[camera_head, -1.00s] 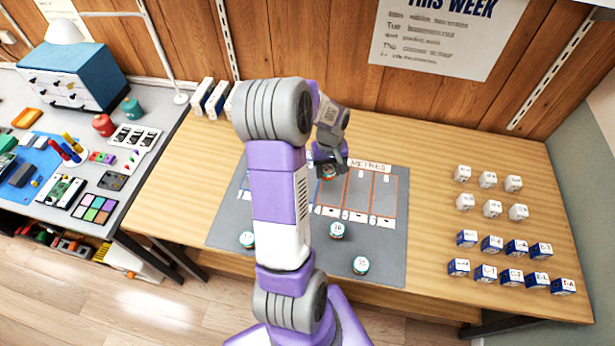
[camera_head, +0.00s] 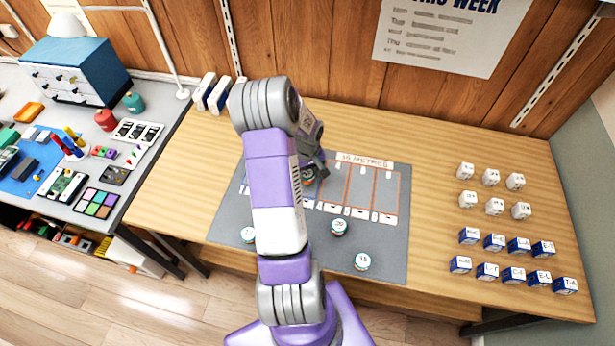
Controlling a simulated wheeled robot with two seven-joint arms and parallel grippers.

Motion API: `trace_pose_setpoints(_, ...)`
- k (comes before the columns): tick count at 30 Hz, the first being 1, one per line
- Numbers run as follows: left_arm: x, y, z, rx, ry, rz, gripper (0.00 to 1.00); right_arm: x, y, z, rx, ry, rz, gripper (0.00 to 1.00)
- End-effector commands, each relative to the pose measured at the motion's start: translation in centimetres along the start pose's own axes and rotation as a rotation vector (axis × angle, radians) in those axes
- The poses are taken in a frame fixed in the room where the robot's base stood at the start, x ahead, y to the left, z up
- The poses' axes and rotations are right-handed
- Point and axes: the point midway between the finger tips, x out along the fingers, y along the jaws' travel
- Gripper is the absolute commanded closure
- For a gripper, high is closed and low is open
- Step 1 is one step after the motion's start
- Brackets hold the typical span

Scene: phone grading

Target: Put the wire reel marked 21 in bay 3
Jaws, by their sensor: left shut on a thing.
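My left gripper (camera_head: 314,172) is shut on a small round wire reel (camera_head: 308,176) over the upper part of the grey mat (camera_head: 394,254). The held reel is mostly hidden, and its number cannot be read. The mat has orange-outlined bays under a strip ending in "METRES" (camera_head: 365,161). Bays numbered 4, 5 and 6 (camera_head: 384,190) look empty. My left arm hides most of the lower-numbered bays, bay 3 included. Three other reels stand on the mat's front part: one at left (camera_head: 248,235), one in the middle (camera_head: 339,228) and one at right (camera_head: 362,262). My right gripper is out of view.
White boxes (camera_head: 494,206) and blue boxes (camera_head: 518,245) stand in rows on the table's right side. White-and-blue upright boxes (camera_head: 212,94) stand at the back left. A cluttered grey bench (camera_head: 150,172) adjoins at left. Table between mat and boxes is clear.

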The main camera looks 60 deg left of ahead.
Motion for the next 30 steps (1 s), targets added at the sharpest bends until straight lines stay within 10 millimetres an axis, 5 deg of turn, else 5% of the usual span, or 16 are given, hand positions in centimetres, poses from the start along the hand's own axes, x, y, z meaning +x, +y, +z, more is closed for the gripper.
trace_pose_setpoints(3,1.8,0.0,0.0,0.000,-0.002,0.000,0.81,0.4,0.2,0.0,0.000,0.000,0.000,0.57)
trace_pose_setpoints(14,2.1,0.0,0.0,0.000,0.000,0.000,0.81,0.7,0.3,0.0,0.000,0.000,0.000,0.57)
trace_pose_setpoints(15,2.2,0.0,0.0,0.000,0.000,0.000,0.50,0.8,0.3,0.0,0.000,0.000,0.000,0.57)
trace_pose_setpoints(20,2.0,0.0,0.0,0.000,0.000,0.000,0.26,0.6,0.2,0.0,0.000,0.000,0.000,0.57)
trace_pose_setpoints(30,1.8,0.0,0.0,0.000,0.000,0.000,0.26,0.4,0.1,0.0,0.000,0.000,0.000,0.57)
